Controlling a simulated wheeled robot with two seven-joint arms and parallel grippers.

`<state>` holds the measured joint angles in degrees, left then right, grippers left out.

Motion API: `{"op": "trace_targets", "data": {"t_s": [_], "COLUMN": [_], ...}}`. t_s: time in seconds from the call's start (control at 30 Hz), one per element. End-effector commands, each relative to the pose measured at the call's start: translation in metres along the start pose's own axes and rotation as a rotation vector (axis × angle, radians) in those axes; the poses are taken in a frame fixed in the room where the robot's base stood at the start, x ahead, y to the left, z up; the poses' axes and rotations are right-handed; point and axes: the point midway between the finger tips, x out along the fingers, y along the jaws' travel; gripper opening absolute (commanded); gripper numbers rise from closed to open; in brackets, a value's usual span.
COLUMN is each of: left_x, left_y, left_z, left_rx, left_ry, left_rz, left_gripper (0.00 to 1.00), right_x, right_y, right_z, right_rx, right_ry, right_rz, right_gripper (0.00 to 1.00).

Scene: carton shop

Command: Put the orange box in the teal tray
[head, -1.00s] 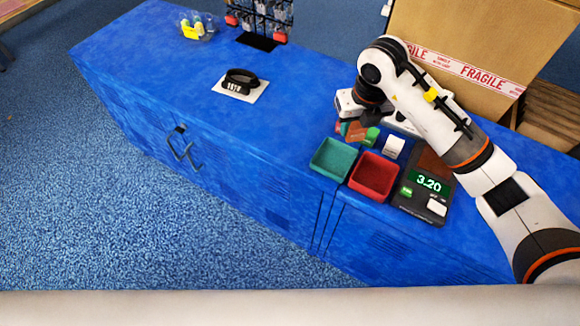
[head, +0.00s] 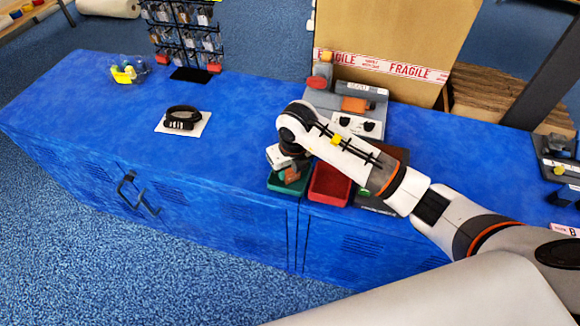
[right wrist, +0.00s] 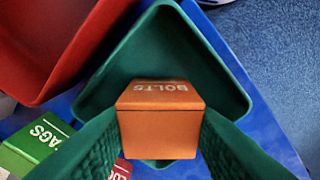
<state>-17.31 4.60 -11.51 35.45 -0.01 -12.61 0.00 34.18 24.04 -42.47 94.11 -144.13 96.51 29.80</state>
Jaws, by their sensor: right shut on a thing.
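The orange box (right wrist: 160,125), lettered BOLTS, is between the green textured fingers of my right gripper (right wrist: 160,115), which is shut on it. The teal tray (right wrist: 185,60) is beneath and around the box in the right wrist view; I cannot tell whether the box touches its floor. In the head view my right gripper (head: 288,168) is over the teal tray (head: 288,188), and the orange box (head: 291,174) shows just below the white gripper body. My arm hides part of the tray. My left gripper is not in view.
A red tray (head: 329,188) stands right beside the teal tray. A green box (right wrist: 35,145) and a red box (right wrist: 122,168) are near the gripper in the right wrist view.

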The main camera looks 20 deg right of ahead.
Motion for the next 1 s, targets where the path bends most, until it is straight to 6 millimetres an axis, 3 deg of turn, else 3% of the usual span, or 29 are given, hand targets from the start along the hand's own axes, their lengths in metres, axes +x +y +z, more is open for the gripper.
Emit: {"op": "trace_targets", "data": {"t_s": [0.27, 0.3, 0.4, 0.8, 1.0], "left_x": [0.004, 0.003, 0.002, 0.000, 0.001], "left_y": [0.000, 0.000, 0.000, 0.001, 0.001], "left_z": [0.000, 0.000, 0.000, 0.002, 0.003], "left_rx": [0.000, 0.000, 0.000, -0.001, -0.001], "left_ry": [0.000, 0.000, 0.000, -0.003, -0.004], "left_rz": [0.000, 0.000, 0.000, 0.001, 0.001], "left_gripper": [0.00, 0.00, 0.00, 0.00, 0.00], "right_x": [0.003, 0.002, 0.002, -0.006, -0.043], "right_y": [0.000, 0.000, 0.000, 0.000, 0.001], "right_z": [0.000, 0.000, 0.000, -0.001, -0.002], "right_rx": [0.000, 0.000, 0.000, 0.000, -0.001], "right_ry": [0.001, 0.001, 0.000, 0.003, 0.006], "right_rz": [0.000, 0.000, 0.000, -0.001, 0.001], "right_gripper": [0.12, 0.43, 0.59, 0.60, 0.60]}}
